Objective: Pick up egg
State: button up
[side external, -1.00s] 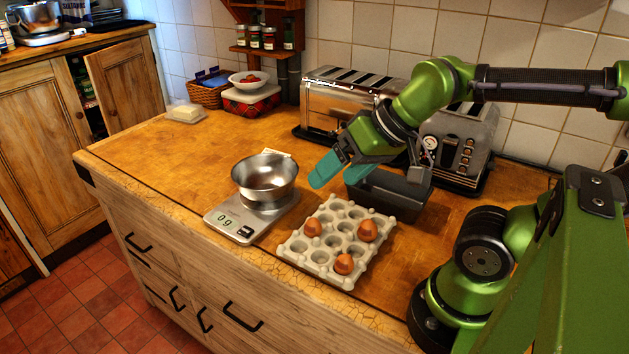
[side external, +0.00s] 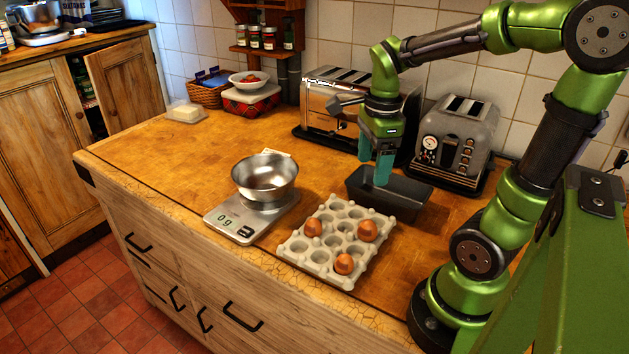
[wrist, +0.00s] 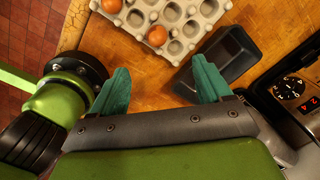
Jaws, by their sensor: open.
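Three brown eggs sit in separate cups of a grey egg tray (side external: 323,244) on the wooden worktop. One egg (side external: 313,228) is at the left, one egg (side external: 367,231) at the back right and one egg (side external: 344,264) near the front. In the wrist view two eggs show at the top, one egg (wrist: 112,5) at the tray's edge and another egg (wrist: 157,36). My gripper (side external: 375,170) has teal fingers, points down and is open and empty. It is above and behind the tray, by the black loaf tin (side external: 405,190). The wrist view also shows my gripper (wrist: 160,84) with its fingers apart.
A kitchen scale (side external: 232,222) reading 0 g carries a steel bowl (side external: 265,175) left of the tray. A long toaster (side external: 325,95) and a smaller toaster (side external: 458,140) stand behind. The worktop left of the bowl is mostly clear.

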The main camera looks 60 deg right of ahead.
aim_at(369, 220)
jog(key=f+m, duration=0.1)
jog(key=f, duration=0.4)
jog(key=f+m, duration=0.2)
jog(key=f, duration=0.4)
jog(key=f+m, duration=0.2)
jog(key=f, duration=0.3)
jog(key=shift+s+d+f+g, duration=0.1)
jog(key=shift+s+f+g, duration=0.15)
jog(key=shift+g, duration=0.05)
jog(key=shift+c, duration=0.3)
jog(key=c, duration=0.7)
